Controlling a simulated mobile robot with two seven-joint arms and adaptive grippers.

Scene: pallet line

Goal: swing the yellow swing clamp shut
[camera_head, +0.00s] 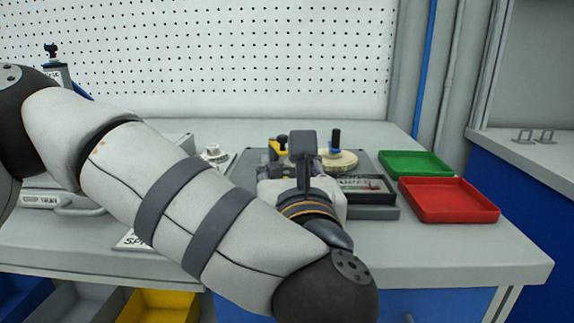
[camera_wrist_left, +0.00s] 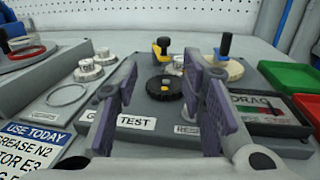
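The yellow swing clamp (camera_head: 279,142) shows in the head view as a small yellow and black piece at the back of a grey fixture plate (camera_head: 366,160), partly hidden by my left wrist. In the left wrist view the clamp (camera_wrist_left: 162,47) stands behind a black knurled knob (camera_wrist_left: 165,89) with a yellow mark. My left gripper (camera_wrist_left: 163,65) has its purple fingers spread apart with nothing between them; the knob and clamp show through the gap, apparently beyond the fingers. Whether the fingers touch anything is hidden in the head view. My right gripper is in neither view.
A cream disc with a blue and black handle (camera_head: 337,155) stands right of the clamp. A framed gauge (camera_head: 365,187) lies in front of it. Green (camera_head: 415,164) and red (camera_head: 450,201) trays are at the right. White knobs (camera_wrist_left: 90,68) are at the left. The bench front right is clear.

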